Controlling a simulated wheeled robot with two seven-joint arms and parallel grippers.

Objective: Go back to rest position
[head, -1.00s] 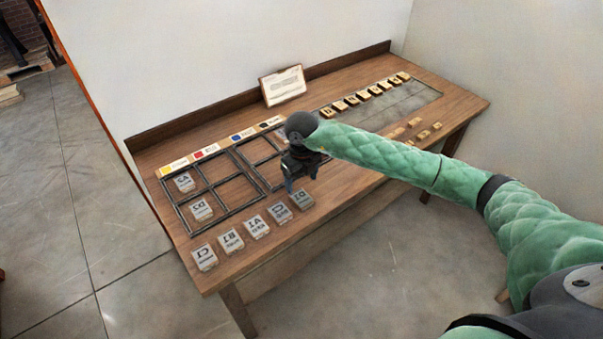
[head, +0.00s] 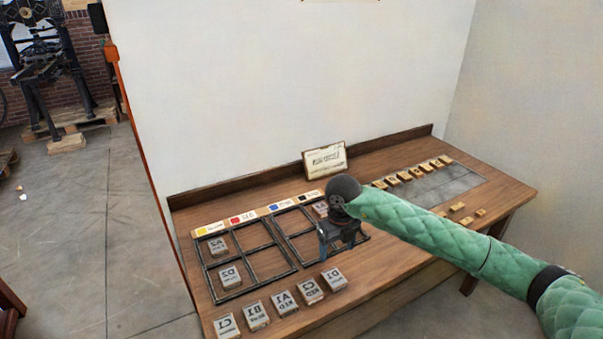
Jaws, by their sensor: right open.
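My right gripper (head: 338,245) is in the head view, pointing down over the right part of the black grid frame (head: 253,255) on the wooden table. It is open, and I see nothing held in it. My green right arm comes in from the right, across the table. Labelled grey blocks A2 (head: 218,247) and D2 (head: 230,277) sit in the grid's left cells. Another block (head: 320,209) is partly hidden beside the gripper. My left gripper is not in view.
Several grey blocks, such as C1 (head: 226,326) and D1 (head: 334,279), stand in a row along the table's front edge. Small wooden letter blocks (head: 405,176) line the back right. A framed card (head: 325,159) leans at the back. An old press (head: 45,70) stands far left.

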